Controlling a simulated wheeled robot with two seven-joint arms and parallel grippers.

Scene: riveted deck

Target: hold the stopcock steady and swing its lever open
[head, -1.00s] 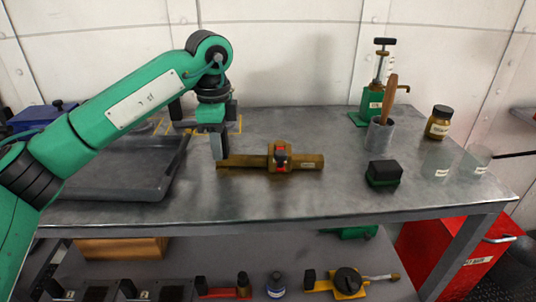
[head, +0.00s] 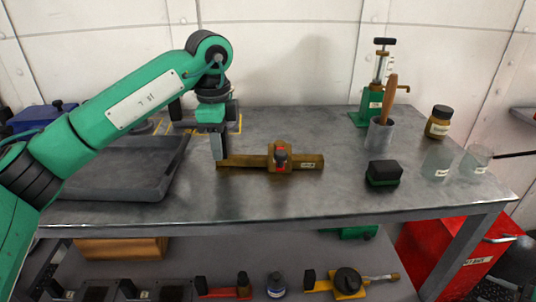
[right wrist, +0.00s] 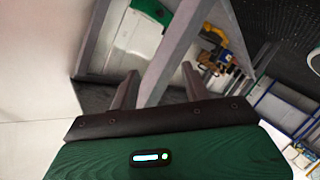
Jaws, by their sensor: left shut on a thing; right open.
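The stopcock (head: 305,161) is a brass pipe piece with a thicker body in the middle, lying left to right on the metal workbench. Its lever (head: 281,155), red with a dark end, sits on the middle of the body; its exact angle is hard to make out. My left gripper (head: 218,158) points down and is shut on the left end of the stopcock's pipe. My right gripper (right wrist: 142,92) does not show in the head view. In the right wrist view its two fingers are apart with nothing between them.
A dark tray (head: 120,180) lies left of the stopcock. A black and green block (head: 383,173), a grey cup (head: 380,134) with a wooden handle, a green pump (head: 370,105) and a brown jar (head: 439,122) stand to the right. The bench in front of the stopcock is clear.

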